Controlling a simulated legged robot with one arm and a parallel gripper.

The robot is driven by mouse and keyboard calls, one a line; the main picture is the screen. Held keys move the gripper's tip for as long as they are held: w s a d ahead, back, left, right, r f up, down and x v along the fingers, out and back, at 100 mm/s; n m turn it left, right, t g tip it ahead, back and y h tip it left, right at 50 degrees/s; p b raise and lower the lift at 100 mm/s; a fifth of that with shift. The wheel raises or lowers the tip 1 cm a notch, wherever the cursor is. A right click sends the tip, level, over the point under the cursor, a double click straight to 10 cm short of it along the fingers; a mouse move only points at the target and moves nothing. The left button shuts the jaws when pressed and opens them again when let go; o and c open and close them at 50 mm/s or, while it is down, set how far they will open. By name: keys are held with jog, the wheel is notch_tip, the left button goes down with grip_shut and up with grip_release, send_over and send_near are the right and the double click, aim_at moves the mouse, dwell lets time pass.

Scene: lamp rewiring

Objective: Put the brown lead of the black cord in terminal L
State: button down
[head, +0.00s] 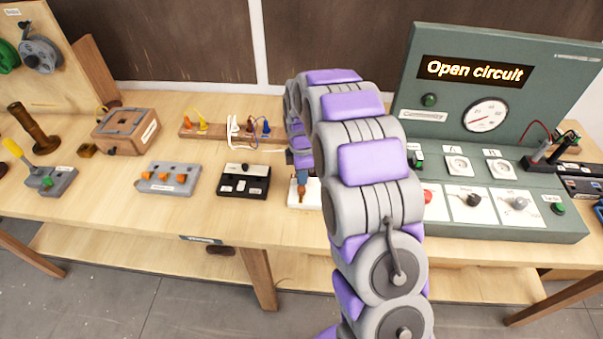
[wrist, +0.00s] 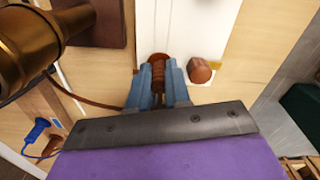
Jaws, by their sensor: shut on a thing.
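My gripper (wrist: 160,75) has blue fingers shut on a ribbed brown piece, which I take to be the brown lead (wrist: 158,72). A thin brown wire (wrist: 98,102) runs from the left toward the fingers. The lead's end is at a white block (wrist: 178,22), beside a second brown stub (wrist: 200,71). Whether the lead sits in a hole or just above the block cannot be told. In the head view, my gripper (head: 301,178) is over the white block (head: 312,190), partly hidden by my arm. No letter L is readable.
A lead rack (head: 215,132) with coloured plugs stands behind. A black switch block (head: 244,181) and a grey block with orange levers (head: 169,178) lie left. A green test panel (head: 480,90) reading "Open circuit" stands right. A brass cylinder (wrist: 45,35) is close by in the wrist view.

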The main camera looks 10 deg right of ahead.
jog(key=shift+f, duration=0.45)
dwell(0.4)
jog(key=c, duration=1)
grip_release()
notch_tip(320, 180, up, 16)
jog(key=p, duration=0.3)
jog(key=s+r+m, duration=0.3)
jog(key=s+r, duration=0.2)
jog(key=s, duration=0.2)
jog(key=s+m+g, duration=0.1)
jog(key=s+m, duration=1.3)
jog(key=s, duration=2.1)
jog(key=shift+d+r+g+p, duration=0.15)
jog(key=shift+g+p, duration=0.15)
jog(key=shift+g, duration=0.1)
